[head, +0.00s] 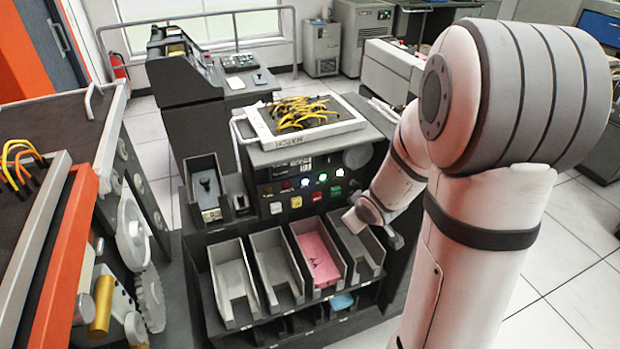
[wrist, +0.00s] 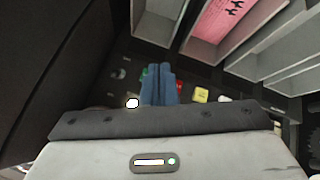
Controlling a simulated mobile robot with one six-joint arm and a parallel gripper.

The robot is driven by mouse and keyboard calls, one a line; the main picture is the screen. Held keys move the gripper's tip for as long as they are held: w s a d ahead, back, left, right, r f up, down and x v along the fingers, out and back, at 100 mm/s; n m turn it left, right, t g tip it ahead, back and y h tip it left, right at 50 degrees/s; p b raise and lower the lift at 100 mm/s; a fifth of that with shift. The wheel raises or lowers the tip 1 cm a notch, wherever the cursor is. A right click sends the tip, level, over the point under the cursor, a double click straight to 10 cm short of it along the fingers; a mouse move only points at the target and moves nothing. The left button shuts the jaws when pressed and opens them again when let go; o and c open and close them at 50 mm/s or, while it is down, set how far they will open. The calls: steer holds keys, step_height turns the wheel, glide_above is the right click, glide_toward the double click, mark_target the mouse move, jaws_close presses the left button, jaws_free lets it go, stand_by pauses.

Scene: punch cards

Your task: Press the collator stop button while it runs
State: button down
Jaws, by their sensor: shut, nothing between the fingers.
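The collator (head: 262,160) is a dark cabinet with a sloped button panel. Its lower row has a white button (head: 276,207), a yellow button (head: 296,201), a red button (head: 317,196) and a green button (head: 337,190). No button label is legible, so which one is stop I cannot read. My gripper (wrist: 158,70) is shut and empty in front of the panel. In the wrist view its fingers lie between the red button (wrist: 180,86) and the green button (wrist: 145,72), partly covering that area. Whether the tips touch anything I cannot tell.
Several lamps above the buttons glow, including a white one (head: 322,178). Open card bins (head: 240,290) stand below the panel, one with a pink card stack (head: 316,257). A tray of yellow wires (head: 300,112) sits on top. An orange-edged machine (head: 60,250) stands at left.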

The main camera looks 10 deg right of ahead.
mark_target(316, 197)
steer(key=w+a+f+n+y+p, duration=0.1)
steer(key=a+f+n+y, duration=0.2)
steer(key=f, duration=0.3)
steer(key=shift+w+a+t+y+p, duration=0.35)
steer(key=shift+a+y, duration=0.3)
steer(key=shift+y, duration=0.25)
steer(key=shift+w+r, duration=0.1)
steer(key=shift+w, duration=0.05)
steer(key=w+a+p, duration=0.1)
steer(key=w+p, duration=0.1)
steer(key=w, duration=0.6)
steer(key=shift+w+a, duration=0.15)
steer(key=shift+a, duration=0.25)
steer(key=shift+w, duration=0.1)
stand_by(1.0)
